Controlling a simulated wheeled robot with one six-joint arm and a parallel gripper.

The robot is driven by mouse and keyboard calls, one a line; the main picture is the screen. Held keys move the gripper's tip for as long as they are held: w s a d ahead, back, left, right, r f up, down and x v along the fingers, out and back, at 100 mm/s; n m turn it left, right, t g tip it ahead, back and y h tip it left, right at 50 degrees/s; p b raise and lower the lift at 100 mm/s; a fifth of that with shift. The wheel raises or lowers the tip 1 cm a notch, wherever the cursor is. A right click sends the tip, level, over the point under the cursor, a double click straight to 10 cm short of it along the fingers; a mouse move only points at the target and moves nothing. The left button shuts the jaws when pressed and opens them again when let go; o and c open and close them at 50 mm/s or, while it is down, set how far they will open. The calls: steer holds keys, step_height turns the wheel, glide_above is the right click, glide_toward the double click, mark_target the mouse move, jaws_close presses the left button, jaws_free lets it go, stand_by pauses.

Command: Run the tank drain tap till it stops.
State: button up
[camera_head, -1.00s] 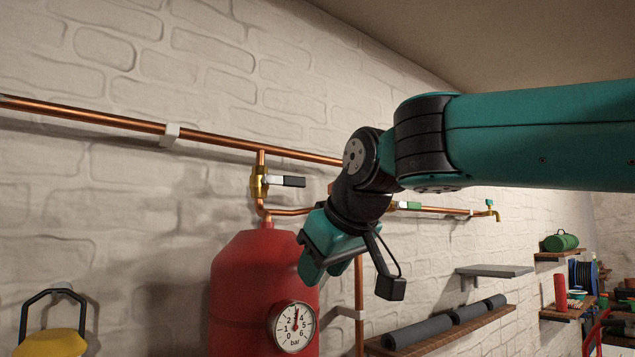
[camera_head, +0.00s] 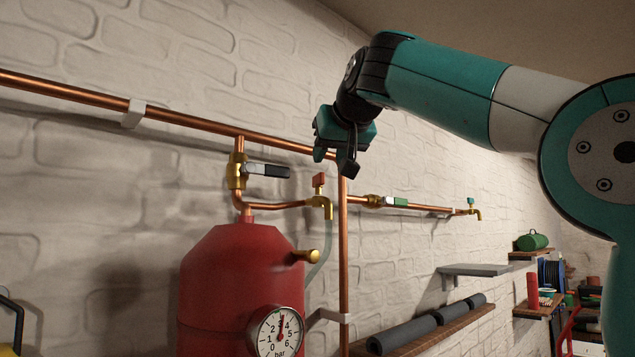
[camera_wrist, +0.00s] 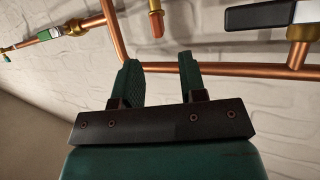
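A brass tap (camera_head: 322,206) with a small red handle ends a copper branch above the red tank (camera_head: 215,290); its spout points down. Another brass tap (camera_head: 473,211) with a green handle is farther right. Neither is labelled, so I cannot tell which is the drain tap. My gripper (camera_head: 335,162) hangs above the red-handled tap, apart from it in the picture. In the wrist view its two green fingers (camera_wrist: 160,80) are apart with nothing between them. No running water is visible.
A valve with a black-and-grey lever (camera_head: 268,170) and one with a green lever (camera_head: 396,202) sit on the copper pipes. A vertical pipe (camera_head: 343,260) runs beside the tank, which bears a gauge (camera_head: 276,333) and a brass stub (camera_head: 306,256). Shelves (camera_head: 474,270) stand right.

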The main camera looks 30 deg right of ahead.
mark_target(318, 174)
steer(key=p+x, duration=0.1)
steer(key=x, duration=0.7)
steer(key=shift+r, duration=0.1)
jaws_close()
